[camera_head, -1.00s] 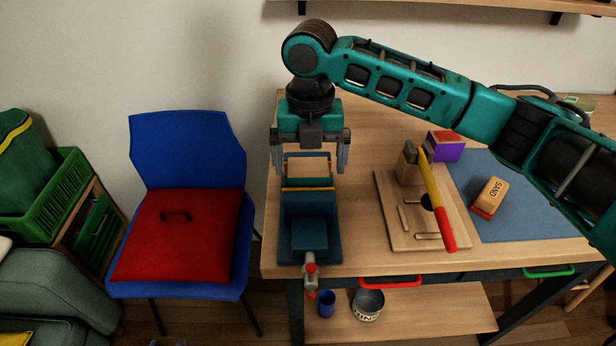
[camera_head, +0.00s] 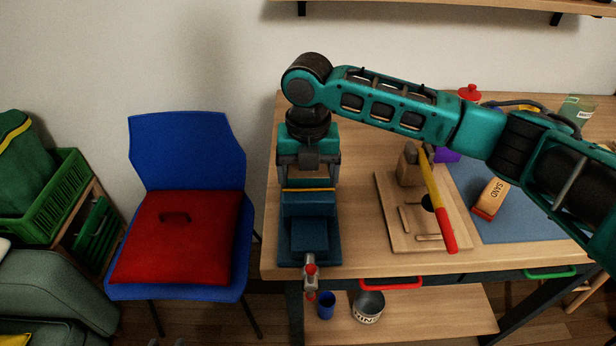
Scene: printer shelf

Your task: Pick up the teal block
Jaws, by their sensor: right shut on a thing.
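The blue vise (camera_head: 310,238) is clamped at the left front of the workbench, with a yellow strip across its jaw. The teal block (camera_head: 307,183) is at the back of the vise, just behind that strip, and mostly hidden by my gripper. My right gripper (camera_head: 308,174), on the arm coming in from the right, points down over it and is shut on it. Whether the block touches the vise or bench cannot be told.
A wooden board (camera_head: 392,232) with a yellow and red tool (camera_head: 438,205) lies right of the vise. A sanding block (camera_head: 490,198) sits on the blue mat (camera_head: 525,218). A blue chair (camera_head: 185,140) with a red cushion (camera_head: 175,250) stands to the left.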

